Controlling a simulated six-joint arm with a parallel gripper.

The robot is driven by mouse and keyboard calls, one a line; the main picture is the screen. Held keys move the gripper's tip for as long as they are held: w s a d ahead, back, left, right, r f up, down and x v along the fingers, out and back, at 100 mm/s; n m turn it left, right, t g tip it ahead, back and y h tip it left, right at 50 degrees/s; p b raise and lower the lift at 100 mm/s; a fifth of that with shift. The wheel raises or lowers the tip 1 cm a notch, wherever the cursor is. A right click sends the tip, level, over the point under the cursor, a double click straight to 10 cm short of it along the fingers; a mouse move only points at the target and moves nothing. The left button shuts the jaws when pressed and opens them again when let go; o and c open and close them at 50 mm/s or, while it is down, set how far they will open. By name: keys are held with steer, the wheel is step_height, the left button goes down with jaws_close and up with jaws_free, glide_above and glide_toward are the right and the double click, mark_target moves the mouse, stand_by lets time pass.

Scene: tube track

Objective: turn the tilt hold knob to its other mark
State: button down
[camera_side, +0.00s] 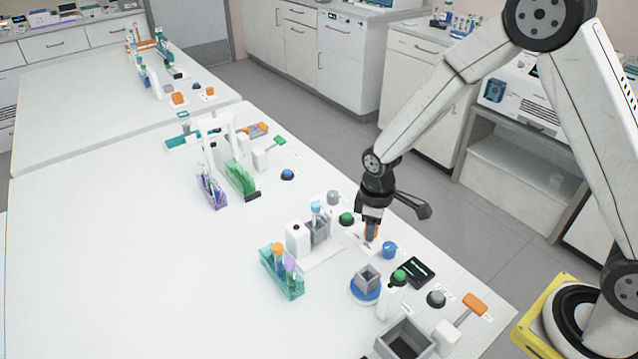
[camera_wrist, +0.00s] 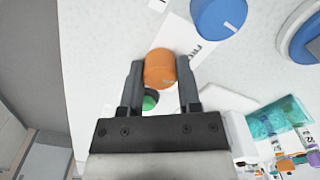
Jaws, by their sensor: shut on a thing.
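An orange knob (camera_wrist: 160,70) stands on a white label plate (camera_wrist: 178,32) in the wrist view. My gripper (camera_wrist: 160,66) is shut on it, one finger on each side. In the side view my gripper (camera_side: 371,232) points down at the table, and its fingers hide most of the orange knob. A blue knob (camera_wrist: 219,15) with a white mark sits just beyond the plate; it also shows in the side view (camera_side: 390,250). The plate's lettering is only partly visible, so I cannot tell which knob is named tilt hold. The orange knob's mark is not clear.
A green button (camera_wrist: 150,103) is close behind the fingers. In the side view a grey holder (camera_side: 318,232) and a tube rack (camera_side: 282,278) stand to the left. A blue turntable (camera_side: 366,292) and a black device (camera_side: 416,271) are nearer the camera.

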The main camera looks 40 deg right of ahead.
steer(key=m, duration=1.1)
steer(key=shift+m, duration=0.4)
steer(key=shift+a, duration=0.1)
steer(key=shift+c, duration=1.5)
jaws_free()
steer(key=shift+r, duration=0.1)
steer(key=shift+r, duration=3.85)
